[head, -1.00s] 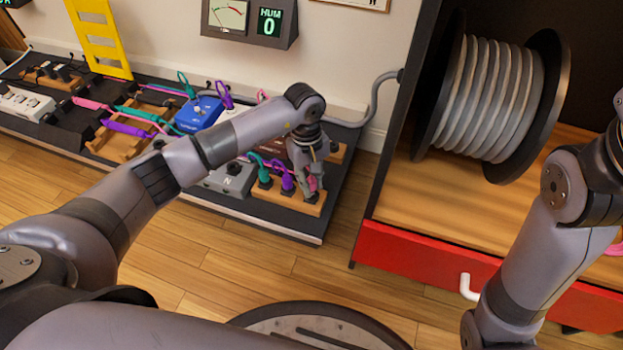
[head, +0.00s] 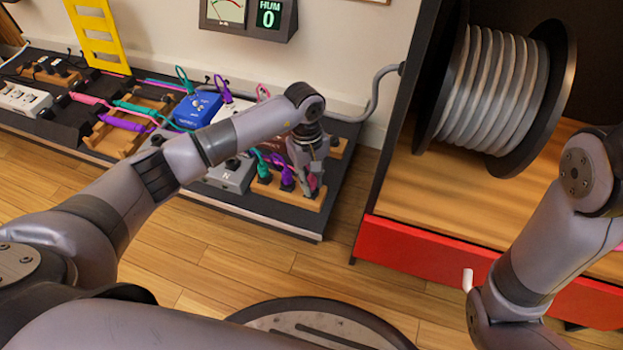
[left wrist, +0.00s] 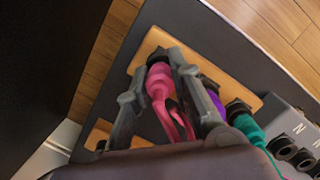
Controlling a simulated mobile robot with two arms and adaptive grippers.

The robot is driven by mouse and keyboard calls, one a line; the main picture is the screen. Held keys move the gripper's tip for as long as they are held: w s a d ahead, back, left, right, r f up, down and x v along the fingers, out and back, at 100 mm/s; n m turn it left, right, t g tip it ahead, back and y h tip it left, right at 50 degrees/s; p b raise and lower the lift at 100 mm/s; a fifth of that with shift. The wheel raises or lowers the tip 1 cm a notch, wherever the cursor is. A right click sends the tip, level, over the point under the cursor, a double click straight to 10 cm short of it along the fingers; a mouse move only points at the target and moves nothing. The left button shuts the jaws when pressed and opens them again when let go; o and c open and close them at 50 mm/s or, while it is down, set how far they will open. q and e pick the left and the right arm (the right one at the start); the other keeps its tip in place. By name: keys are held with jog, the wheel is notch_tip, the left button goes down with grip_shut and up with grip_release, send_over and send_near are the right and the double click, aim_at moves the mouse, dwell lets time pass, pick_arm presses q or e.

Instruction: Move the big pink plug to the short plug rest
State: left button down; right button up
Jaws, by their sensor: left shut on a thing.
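My left gripper (head: 316,188) is over the right end of a small wooden plug rest (head: 264,191). In the left wrist view my left gripper (left wrist: 158,74) is shut on the big pink plug (left wrist: 157,83), one finger on each side. The plug's dark tip is at the wooden rest (left wrist: 143,68); I cannot tell whether it is fully seated. The pink cable curls back under the wrist. A purple plug (head: 287,176) and a teal plug (head: 264,168) stand in the same rest, left of my gripper. My right gripper is out of view.
A grey pedal (head: 232,175) and a blue pedal (head: 196,110) stand left of the rest on the black board. Another wooden block (head: 338,147) lies behind my gripper. A cabinet with a red front (head: 410,253) and a cable reel (head: 497,95) stands right.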

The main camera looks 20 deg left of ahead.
pick_arm(q)
jog(key=c, duration=1.4)
grip_release()
jog(key=shift+o, duration=0.2)
notch_tip(320, 180, up, 12)
jog(key=w+a, duration=0.1)
jog(key=shift+w+a, duration=0.15)
jog(key=shift+f, duration=0.1)
